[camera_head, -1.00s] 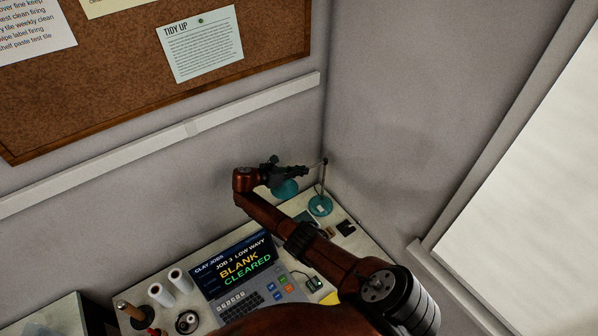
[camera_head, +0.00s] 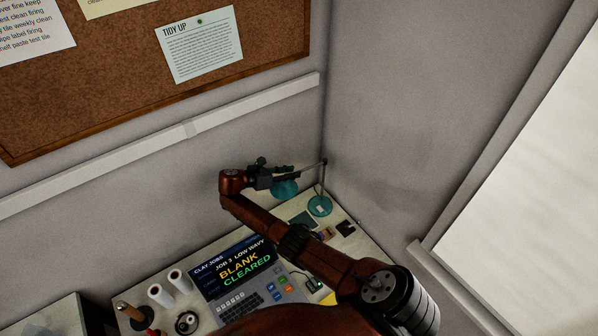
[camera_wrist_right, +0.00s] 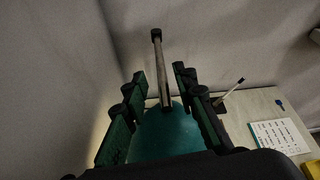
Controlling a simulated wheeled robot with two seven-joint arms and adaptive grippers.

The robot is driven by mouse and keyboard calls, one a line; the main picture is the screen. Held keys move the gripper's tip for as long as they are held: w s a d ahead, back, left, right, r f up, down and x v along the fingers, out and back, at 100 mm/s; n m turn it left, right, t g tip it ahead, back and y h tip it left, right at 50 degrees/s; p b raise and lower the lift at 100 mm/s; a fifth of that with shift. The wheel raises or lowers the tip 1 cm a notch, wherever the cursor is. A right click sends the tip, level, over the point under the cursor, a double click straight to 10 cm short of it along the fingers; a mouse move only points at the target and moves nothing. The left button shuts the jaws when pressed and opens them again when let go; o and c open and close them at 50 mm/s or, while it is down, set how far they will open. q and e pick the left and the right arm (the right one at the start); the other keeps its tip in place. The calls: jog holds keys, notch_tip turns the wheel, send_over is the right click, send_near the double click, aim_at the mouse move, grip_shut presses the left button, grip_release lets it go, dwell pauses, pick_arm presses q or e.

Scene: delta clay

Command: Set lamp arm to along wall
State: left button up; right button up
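The desk lamp has a round teal base (camera_head: 320,206) in the desk's corner, a thin upright post (camera_head: 322,181), and a lamp arm (camera_head: 306,168) running left from the post's top to a teal shade (camera_head: 286,188). The lamp arm lies roughly parallel to the corkboard wall. My right gripper (camera_head: 275,174) is at the shade end. In the right wrist view its fingers are apart, with the lamp arm (camera_wrist_right: 162,75) and the teal shade (camera_wrist_right: 165,137) showing between them; I see no grip on either. My left gripper is out of view.
The desk holds a screen reading "BLANK CLEARED" (camera_head: 243,268), a keyboard (camera_head: 240,304), white rolls (camera_head: 160,295) and small dark items (camera_head: 345,228). Walls close off the corner behind the lamp. A corkboard (camera_head: 110,90) hangs above.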

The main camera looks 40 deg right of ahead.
aim_at(277, 184)
jog(key=v, duration=0.7)
dwell(0.3)
